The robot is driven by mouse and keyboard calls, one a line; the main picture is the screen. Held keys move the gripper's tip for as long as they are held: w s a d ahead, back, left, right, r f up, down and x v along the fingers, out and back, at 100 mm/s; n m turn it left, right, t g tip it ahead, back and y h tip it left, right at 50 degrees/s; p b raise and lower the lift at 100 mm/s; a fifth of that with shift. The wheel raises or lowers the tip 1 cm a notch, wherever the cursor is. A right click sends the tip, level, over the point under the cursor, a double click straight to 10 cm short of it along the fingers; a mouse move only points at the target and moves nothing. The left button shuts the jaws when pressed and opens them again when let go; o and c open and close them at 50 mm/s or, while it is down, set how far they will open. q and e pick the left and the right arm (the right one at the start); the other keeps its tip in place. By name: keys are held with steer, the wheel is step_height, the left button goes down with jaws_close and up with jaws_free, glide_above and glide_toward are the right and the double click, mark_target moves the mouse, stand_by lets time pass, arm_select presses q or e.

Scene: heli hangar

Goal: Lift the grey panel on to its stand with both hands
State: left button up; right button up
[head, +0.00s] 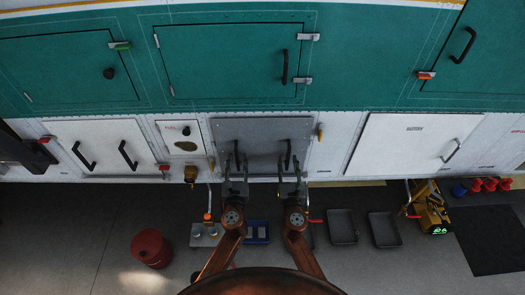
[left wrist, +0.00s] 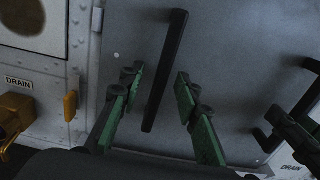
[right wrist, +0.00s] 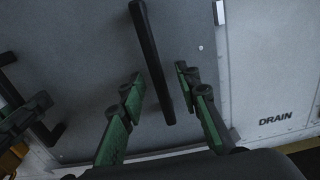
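The grey panel (head: 262,133) stands upright against the white lower side of the helicopter, and fills much of the left wrist view (left wrist: 225,55) and the right wrist view (right wrist: 75,60). It has two black bar handles, the left one (left wrist: 164,75) and the right one (right wrist: 152,62). My left gripper (head: 235,170) is open, with its fingers on either side of the left handle. My right gripper (head: 291,170) is open, with its fingers on either side of the right handle. Neither is closed on its handle. I cannot pick out a stand.
An orange latch (head: 320,132) is right of the panel and a yellow one (left wrist: 70,105) left of it. Below are a blue tray (head: 257,231), dark trays (head: 342,226), a red drum (head: 151,248) and a yellow machine (head: 430,208). Floor at far left is clear.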

arm_select(q)
steer(key=shift+w, duration=0.65)
arm_select(e)
steer(key=shift+w, duration=0.65)
arm_select(q)
steer(key=shift+c, duration=0.4)
arm_select(e)
steer(key=shift+c, duration=0.4)
arm_select(q)
jaws_close()
arm_select(e)
jaws_close()
arm_select(q)
steer(key=shift+r, duration=0.1)
